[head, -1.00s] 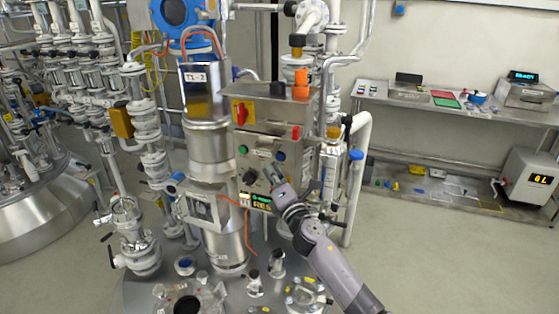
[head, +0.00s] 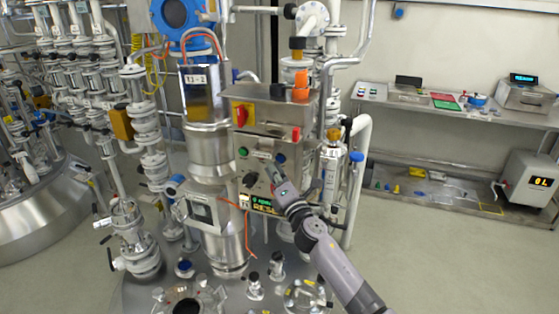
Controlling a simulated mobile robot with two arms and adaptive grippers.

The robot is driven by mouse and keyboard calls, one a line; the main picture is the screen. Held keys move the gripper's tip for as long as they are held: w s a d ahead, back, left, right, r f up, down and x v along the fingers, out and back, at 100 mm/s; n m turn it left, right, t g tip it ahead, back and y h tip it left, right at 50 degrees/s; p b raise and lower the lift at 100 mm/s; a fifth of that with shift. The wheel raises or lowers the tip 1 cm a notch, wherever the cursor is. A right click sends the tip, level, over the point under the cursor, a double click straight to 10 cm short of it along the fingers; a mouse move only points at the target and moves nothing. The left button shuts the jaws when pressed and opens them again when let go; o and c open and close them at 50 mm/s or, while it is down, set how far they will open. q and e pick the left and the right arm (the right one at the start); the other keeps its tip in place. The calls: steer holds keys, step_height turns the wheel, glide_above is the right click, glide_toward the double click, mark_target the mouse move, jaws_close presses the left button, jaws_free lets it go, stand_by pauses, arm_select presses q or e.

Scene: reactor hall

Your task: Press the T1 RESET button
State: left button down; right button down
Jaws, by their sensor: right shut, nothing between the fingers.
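A steel control box (head: 262,140) stands upright in the middle, with a small display (head: 262,203) low on its front. The display's lower line starts with "RESE"; the rest is hard to read. The box front has a green button (head: 243,152), a blue button (head: 280,158) and a black knob (head: 249,179). The label of each button is too small to read. My right gripper (head: 271,175) is shut and empty. Its tip is in front of the box, below the blue button and right of the knob. Contact cannot be told. My left gripper is not in view.
A steel column marked T1-2 (head: 205,120) stands close on the left. Pipes (head: 357,180) flank the right. A bench (head: 450,112) stands at the back right, beyond clear floor.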

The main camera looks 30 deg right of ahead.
stand_by(0.7)
steer(key=shift+w+d, duration=0.25)
steer(key=shift+d, duration=0.1)
steer(key=shift+w+d+b, duration=0.25)
steer(key=shift+d+b, duration=0.05)
stand_by(0.8)
steer(key=shift+a, duration=0.1)
steer(key=shift+s+a, duration=0.55)
steer(key=shift+s+a+p, duration=0.35)
steer(key=shift+s+a, duration=0.45)
steer(key=shift+a, duration=0.2)
steer(key=shift+s+a+p, duration=0.35)
steer(key=shift+s+a, duration=0.4)
steer(key=shift+a, duration=0.2)
